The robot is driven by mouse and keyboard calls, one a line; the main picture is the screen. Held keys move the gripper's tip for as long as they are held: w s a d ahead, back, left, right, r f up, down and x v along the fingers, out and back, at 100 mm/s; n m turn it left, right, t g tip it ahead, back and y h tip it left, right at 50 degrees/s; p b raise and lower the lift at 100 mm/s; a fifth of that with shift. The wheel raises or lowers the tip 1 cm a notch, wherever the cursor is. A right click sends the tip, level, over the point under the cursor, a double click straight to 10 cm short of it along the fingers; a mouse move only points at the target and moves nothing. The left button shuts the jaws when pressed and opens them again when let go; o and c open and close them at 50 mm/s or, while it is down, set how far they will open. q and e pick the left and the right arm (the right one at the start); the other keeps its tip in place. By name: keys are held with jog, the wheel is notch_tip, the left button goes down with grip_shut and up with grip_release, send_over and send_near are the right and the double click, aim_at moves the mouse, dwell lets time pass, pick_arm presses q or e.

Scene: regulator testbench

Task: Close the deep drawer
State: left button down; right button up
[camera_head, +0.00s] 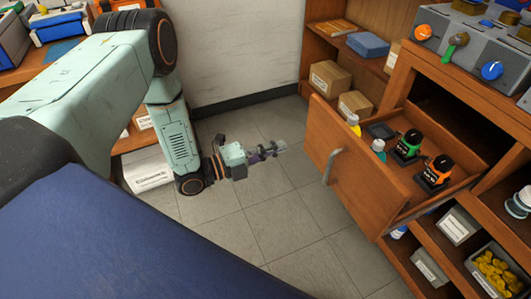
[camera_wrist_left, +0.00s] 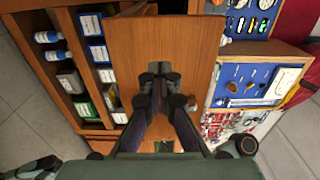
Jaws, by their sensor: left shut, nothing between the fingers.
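The deep drawer (camera_head: 355,185) is pulled out of the wooden bench at the right in the head view. Its front panel carries a grey vertical handle (camera_head: 333,167). Bottles and devices with black tops stand inside it. My left gripper (camera_head: 282,148) is shut and empty, in front of the drawer and to the left of its handle, with a gap between. In the left wrist view, my shut left gripper (camera_wrist_left: 160,72) points at the wooden drawer front (camera_wrist_left: 195,50), and its fingers cover part of the panel. My right gripper is not in view.
A control box (camera_head: 470,45) with knobs sits on the bench above the drawer. Open shelves below hold bins, one with yellow parts (camera_head: 495,270). Cardboard boxes (camera_head: 330,78) stand on shelves behind. The tiled floor (camera_head: 270,215) before the drawer is clear.

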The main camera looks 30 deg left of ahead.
aim_at(314, 135)
pick_arm(q)
jog(key=b+x, duration=0.2)
jog(key=x, duration=0.6)
jog(key=shift+w, duration=0.1)
jog(key=shift+w+d+b, duration=0.15)
jog(key=shift+w+b, duration=0.05)
jog(key=shift+b, duration=0.1)
